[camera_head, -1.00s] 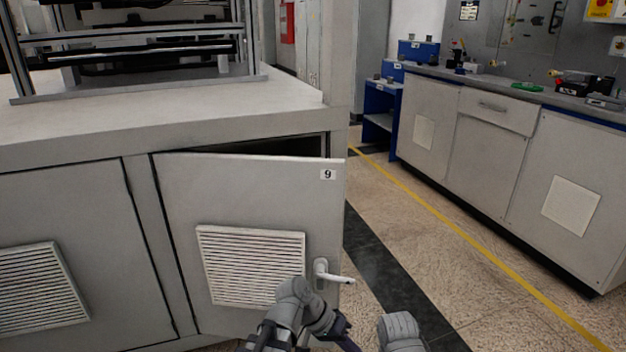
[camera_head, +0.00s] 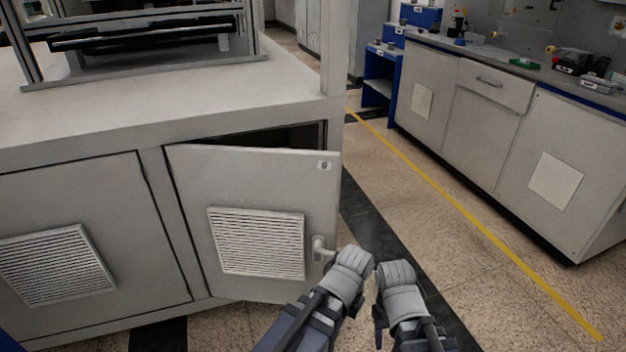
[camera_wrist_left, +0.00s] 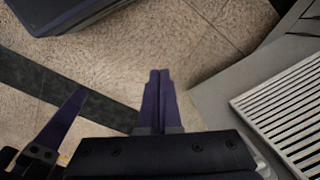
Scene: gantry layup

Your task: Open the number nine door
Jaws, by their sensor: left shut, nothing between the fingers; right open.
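The number nine door (camera_head: 190,220) is a grey cabinet door with a white louvred vent and a small number label. It stands ajar, its right edge swung out from the cabinet, with a dark gap above. Its lever handle (camera_head: 319,249) is near the right edge. My left gripper (camera_head: 352,268) is just right of the handle, its fingers hidden in the head view. In the left wrist view its fingers (camera_wrist_left: 159,80) are shut and empty, left of the door and vent. My right gripper (camera_head: 399,290) is beside it, farther right; it is open, and its fingertips are mostly hidden.
Another closed vented door (camera_head: 125,190) is to the left. A grey cabinet top (camera_head: 150,105) bears a metal frame. Open speckled floor (camera_head: 430,215) with a yellow line lies to the right, before a grey workbench (camera_head: 480,120) and a blue shelf unit (camera_head: 380,80).

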